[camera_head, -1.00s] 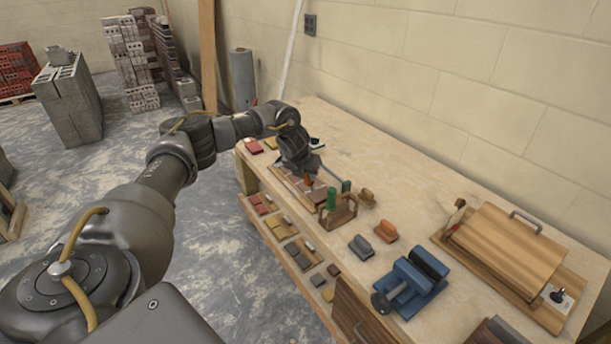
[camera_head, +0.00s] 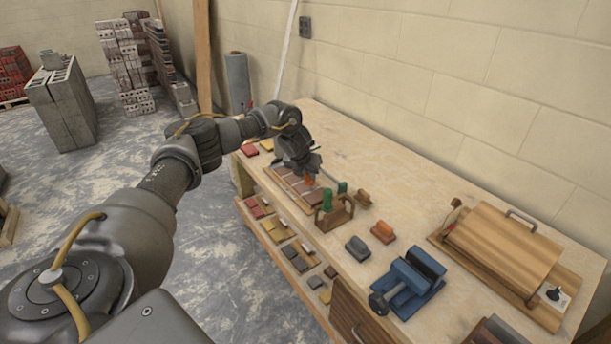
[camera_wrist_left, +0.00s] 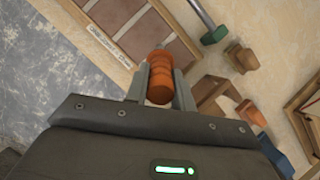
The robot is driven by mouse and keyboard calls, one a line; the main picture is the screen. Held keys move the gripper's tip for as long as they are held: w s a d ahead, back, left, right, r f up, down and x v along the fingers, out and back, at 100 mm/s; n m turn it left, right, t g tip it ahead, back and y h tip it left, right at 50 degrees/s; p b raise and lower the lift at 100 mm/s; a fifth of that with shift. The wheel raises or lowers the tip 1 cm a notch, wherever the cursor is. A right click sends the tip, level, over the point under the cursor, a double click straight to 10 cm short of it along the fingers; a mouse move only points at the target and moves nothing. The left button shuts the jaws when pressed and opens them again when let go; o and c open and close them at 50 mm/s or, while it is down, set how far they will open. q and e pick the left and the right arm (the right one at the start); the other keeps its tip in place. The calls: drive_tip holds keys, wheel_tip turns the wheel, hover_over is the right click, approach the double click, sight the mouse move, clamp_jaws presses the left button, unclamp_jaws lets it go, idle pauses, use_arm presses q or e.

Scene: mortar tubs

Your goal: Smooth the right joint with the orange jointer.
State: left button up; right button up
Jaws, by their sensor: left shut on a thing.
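My left gripper (camera_head: 306,174) is shut on the handle of the orange jointer (camera_wrist_left: 160,75) and holds it over the brick panel (camera_head: 285,179). In the left wrist view the orange ribbed handle sits between the two fingers (camera_wrist_left: 160,88), end towards the camera. The panel (camera_wrist_left: 125,12) shows reddish-brown bricks with pale joints in a light wood frame with a printed label. My right gripper is in neither view.
Small blocks, a blue vise (camera_head: 410,282) and a wooden box (camera_head: 505,248) occupy the right side. The bench's back middle is clear.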

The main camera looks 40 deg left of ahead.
use_arm(q)
drive_tip(key=shift+w+d, duration=0.2)
drive_tip(key=shift+w, duration=0.25)
drive_tip(key=shift+w, duration=0.2)
drive_tip(key=shift+w+d+b, duration=0.2)
drive_tip(key=shift+w+b, duration=0.15)
drive_tip(key=shift+w, duration=0.15)
drive_tip(key=shift+w, duration=0.1)
drive_tip(key=shift+w+d+b, duration=0.2)
drive_tip(key=shift+w+b, duration=0.15)
drive_tip(key=shift+w, duration=0.2)
drive_tip(key=shift+s, duration=0.1)
